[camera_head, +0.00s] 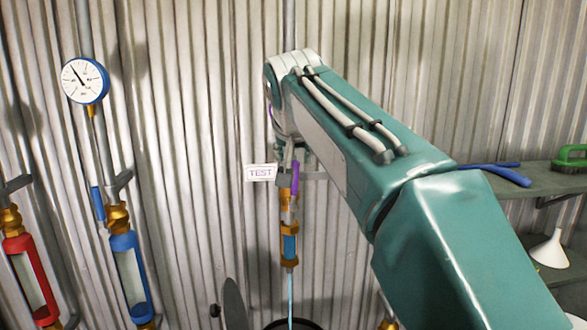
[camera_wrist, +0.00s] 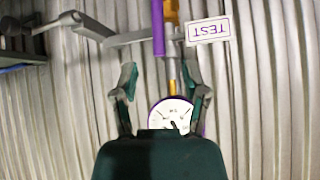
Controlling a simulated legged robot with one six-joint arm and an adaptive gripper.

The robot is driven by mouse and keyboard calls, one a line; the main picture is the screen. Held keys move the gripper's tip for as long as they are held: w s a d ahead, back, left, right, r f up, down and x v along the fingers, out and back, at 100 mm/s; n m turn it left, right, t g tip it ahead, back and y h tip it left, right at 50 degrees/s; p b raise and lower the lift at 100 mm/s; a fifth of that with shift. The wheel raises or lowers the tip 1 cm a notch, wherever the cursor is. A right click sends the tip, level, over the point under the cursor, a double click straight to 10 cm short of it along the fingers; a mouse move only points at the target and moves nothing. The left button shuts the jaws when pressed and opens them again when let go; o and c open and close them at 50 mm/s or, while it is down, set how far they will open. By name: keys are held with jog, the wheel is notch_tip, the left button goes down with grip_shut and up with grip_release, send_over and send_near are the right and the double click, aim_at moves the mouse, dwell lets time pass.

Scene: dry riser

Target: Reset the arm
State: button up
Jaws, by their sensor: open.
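My teal arm reaches across the head view to the middle pipe on the corrugated wall. My gripper is mostly hidden behind the arm there. In the wrist view, which looks upside down, my gripper (camera_wrist: 161,82) is open, its two fingers apart with nothing held between them. A purple valve handle (camera_wrist: 158,28) lies beyond the fingertips, along the pipe; it also shows in the head view (camera_head: 295,178). A white TEST tag (camera_head: 261,173) hangs beside the valve. A round gauge (camera_wrist: 172,114) shows between the fingers, partly covered by the gripper body.
A thin blue stream (camera_head: 290,299) runs from the middle pipe toward a dark container (camera_head: 292,324). A blue-rimmed gauge (camera_head: 85,81), a blue sight glass (camera_head: 130,277) and a red one (camera_head: 30,279) stand left. A shelf (camera_head: 480,180) with a green brush (camera_head: 571,158) is right.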

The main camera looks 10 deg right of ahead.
jog(key=shift+v, duration=0.95)
jog(key=s+d+f+n+g, duration=0.1)
jog(key=s+d+f, duration=0.3)
jog(key=s+f, duration=1)
jog(key=s+d+f+n+g+y, duration=0.1)
jog(key=s+d+f+g, duration=0.1)
jog(key=s+f, duration=1.2)
jog(key=shift+d+f+n, duration=0.3)
jog(key=shift+d+f, duration=0.15)
jog(key=shift+d, duration=0.4)
